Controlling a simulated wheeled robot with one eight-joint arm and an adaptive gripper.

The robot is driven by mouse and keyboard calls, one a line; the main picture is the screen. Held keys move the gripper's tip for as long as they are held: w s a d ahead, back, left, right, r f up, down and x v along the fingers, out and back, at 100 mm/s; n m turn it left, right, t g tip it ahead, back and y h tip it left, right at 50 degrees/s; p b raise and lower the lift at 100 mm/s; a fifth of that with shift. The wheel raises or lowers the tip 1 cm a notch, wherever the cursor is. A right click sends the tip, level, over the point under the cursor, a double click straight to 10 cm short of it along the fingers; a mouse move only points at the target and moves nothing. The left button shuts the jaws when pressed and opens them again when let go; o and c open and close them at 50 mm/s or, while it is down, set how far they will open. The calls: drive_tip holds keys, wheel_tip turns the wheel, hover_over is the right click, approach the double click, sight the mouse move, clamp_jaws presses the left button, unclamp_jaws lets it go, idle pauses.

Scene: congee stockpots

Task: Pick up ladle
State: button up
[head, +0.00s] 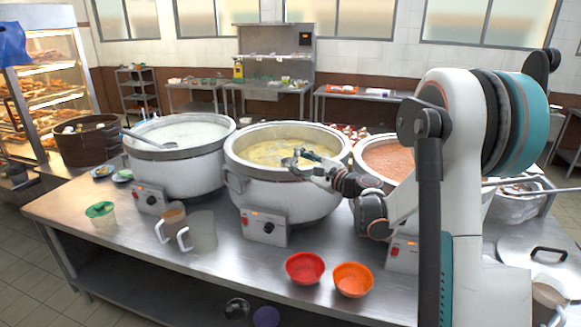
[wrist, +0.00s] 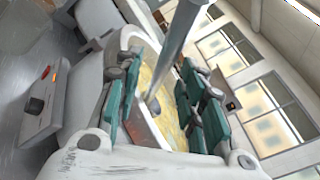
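A ladle (head: 146,138) leans in the left pot of white congee, its dark handle sticking out over the left rim. My gripper (head: 305,165) is over the right side of the middle pot, well to the right of that ladle. In the wrist view my gripper (wrist: 160,105) is open, its green-padded fingers apart. A grey metal rod (wrist: 178,45) runs down from the top of the wrist view and ends between the fingers, with gaps at both sides. I cannot tell whether it is a ladle handle or whether it touches anything.
The middle pot (head: 240,170) holds yellow congee; the pot of orange-red congee (head: 362,165) is partly hidden by my arm. Red (head: 305,268) and orange (head: 353,280) bowls, clear jugs (head: 202,232) and a green-topped cup (head: 101,212) stand along the counter front. A lid (head: 520,262) lies at right.

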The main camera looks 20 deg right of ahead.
sight(292, 161)
drive_tip(key=x, duration=0.2)
drive_tip(key=shift+w+a, duration=0.15)
drive_tip(key=shift+w, duration=0.25)
drive_tip(key=shift+r, duration=0.1)
clamp_jaws()
